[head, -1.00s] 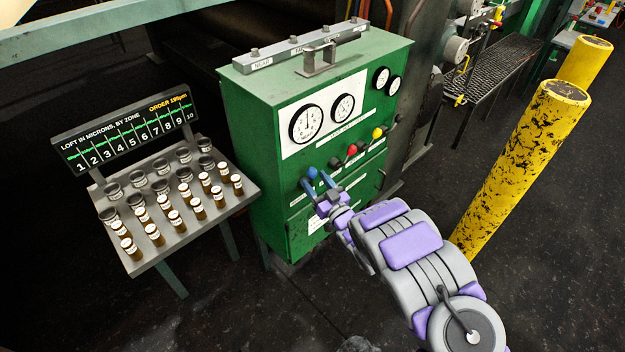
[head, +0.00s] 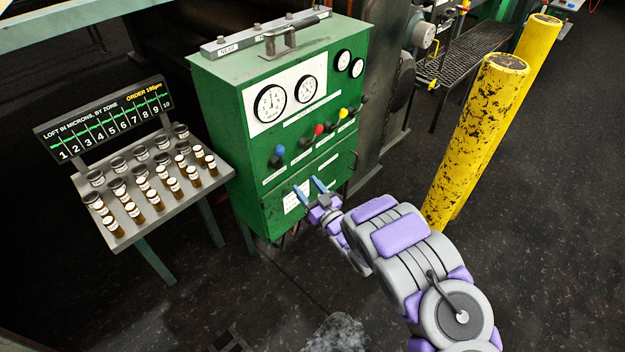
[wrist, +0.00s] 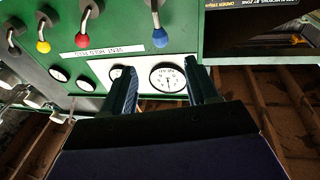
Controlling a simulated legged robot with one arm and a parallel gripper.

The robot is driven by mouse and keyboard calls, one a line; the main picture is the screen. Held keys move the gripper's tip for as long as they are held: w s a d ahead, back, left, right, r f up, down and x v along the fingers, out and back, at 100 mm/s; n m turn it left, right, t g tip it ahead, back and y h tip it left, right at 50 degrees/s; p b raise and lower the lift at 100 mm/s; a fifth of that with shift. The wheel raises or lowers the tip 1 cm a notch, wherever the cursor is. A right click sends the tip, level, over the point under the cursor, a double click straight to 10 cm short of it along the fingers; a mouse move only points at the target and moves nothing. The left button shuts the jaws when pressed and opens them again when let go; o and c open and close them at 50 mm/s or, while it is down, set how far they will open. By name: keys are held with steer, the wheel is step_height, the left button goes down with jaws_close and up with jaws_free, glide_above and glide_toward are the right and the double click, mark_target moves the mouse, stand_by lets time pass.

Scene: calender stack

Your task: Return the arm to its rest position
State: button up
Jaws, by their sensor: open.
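My gripper (head: 308,190) is open and empty. In the head view its blue fingers are in front of the lower front of the green control cabinet (head: 222,120), below the blue-knobbed lever (head: 280,151). I cannot tell the exact gap to the cabinet. My arm reaches up and left from the lower right. In the wrist view both fingers (wrist: 165,90) stand apart with nothing between them, and a dial (wrist: 168,78) shows behind them. The blue knob (wrist: 160,38) shows beyond the fingertips, clear of them.
A red (head: 319,129) and a yellow knob (head: 343,113) sit on nearby levers. A sloped rack (head: 150,222) with several small brown bottles and a zone display (head: 110,125) stands left. Scuffed yellow posts (head: 480,130) stand right of my arm. Dark floor at the front is mostly clear.

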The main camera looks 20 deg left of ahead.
steer(key=w+d+r+m+t+h, duration=0.1)
steer(key=w+d+r+h, duration=0.15)
steer(key=w+d, duration=0.2)
steer(key=w+d+r+t+h, duration=0.1)
steer(key=w+d+h, duration=0.2)
steer(key=d, duration=0.2)
steer(key=s+d+r+m+g+h, duration=0.1)
steer(key=d+r+m+h, duration=0.3)
steer(key=d, duration=0.8)
steer(key=s+d+r+m+g+h, duration=0.15)
steer(key=d+r+h, duration=0.5)
steer(key=d, duration=0.65)
steer(key=s+d+r+m+g+h, duration=0.15)
steer(key=s+d, duration=0.25)
steer(key=s, duration=0.5)
steer(key=s+d+r+m+g+h, duration=0.1)
steer(key=s+d+r+m+g, duration=0.2)
steer(key=s, duration=0.5)
steer(key=s+a+r+g+y, duration=0.1)
steer(key=s+g, duration=0.6)
steer(key=s, duration=2.3)
steer(key=shift+s+a+r+g+y, duration=0.2)
steer(key=shift+s+r+g+y, duration=0.2)
steer(key=shift+y, duration=0.15)
